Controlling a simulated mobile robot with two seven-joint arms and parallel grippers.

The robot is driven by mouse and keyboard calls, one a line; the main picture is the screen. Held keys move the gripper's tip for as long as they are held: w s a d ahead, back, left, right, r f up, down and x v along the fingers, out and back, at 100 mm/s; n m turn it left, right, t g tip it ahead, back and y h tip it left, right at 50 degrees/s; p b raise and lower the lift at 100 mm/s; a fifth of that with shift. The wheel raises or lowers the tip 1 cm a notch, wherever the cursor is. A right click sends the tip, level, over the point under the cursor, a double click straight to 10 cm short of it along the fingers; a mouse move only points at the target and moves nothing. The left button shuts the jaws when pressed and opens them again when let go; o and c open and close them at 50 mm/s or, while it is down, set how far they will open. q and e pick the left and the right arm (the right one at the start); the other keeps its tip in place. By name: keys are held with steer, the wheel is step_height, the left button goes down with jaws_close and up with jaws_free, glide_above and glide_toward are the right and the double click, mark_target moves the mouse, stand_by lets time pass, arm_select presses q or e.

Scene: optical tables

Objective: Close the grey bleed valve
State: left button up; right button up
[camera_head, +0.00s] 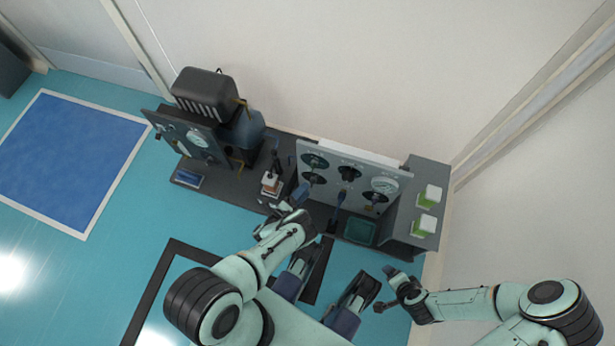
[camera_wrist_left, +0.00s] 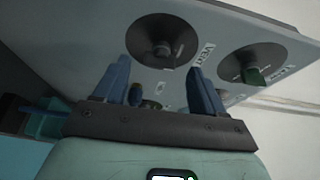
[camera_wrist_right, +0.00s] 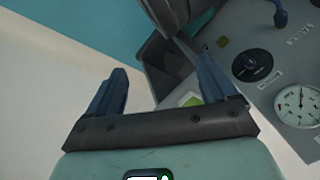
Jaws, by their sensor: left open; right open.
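The grey bleed valve, a small grey knob on a dark round plate, shows in the left wrist view (camera_wrist_left: 162,50). It sits on the grey control panel (camera_head: 333,189); the lower left round plate in the head view (camera_head: 313,179) appears to be it. My left gripper (camera_head: 293,200) is open and empty in front of the panel's lower left. In the left wrist view the knob appears between and beyond its blue fingertips (camera_wrist_left: 159,65), apart from them. My right gripper (camera_head: 387,290) is open and empty, away from the panel at the right.
A green knob (camera_wrist_left: 253,75) sits beside the grey one. The panel also bears a gauge (camera_head: 385,185) and other knobs. Dark equipment (camera_head: 205,95) stands left on the bench; green-and-white blocks (camera_head: 428,195) lie at its right. A teal tray (camera_head: 360,232) is by the front edge.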

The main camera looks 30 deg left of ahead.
arm_select(q)
steer(key=s, duration=0.4)
steer(key=shift+a, duration=0.35)
arm_select(e)
steer(key=shift+s+a+r, duration=0.25)
steer(key=shift+s+a, duration=0.05)
steer(key=shift+s, duration=0.3)
